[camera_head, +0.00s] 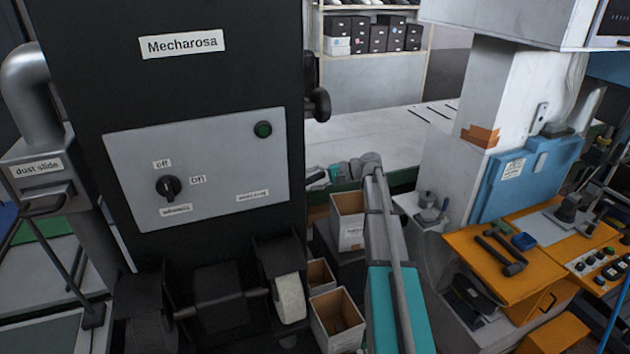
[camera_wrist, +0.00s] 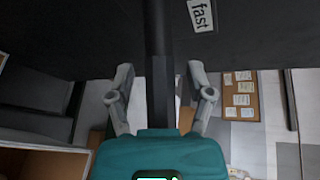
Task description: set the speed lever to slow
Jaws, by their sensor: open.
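In the wrist view a black lever (camera_wrist: 160,62) with a thicker, faceted grip runs down between the two grey fingers of my gripper (camera_wrist: 162,98). The fingers are open, one on each side of the lever, with visible gaps. Its lower end is hidden behind the teal gripper body. A "fast" label (camera_wrist: 202,15) sits on the dark panel to the right of the lever's upper part. No "slow" label shows. In the head view my arm reaches toward the right side of the black "Mecharosa" machine (camera_head: 205,85); the lever cannot be made out there.
Open boxes (camera_head: 338,315) stand below. An orange bench (camera_head: 530,255) with tools is at the right.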

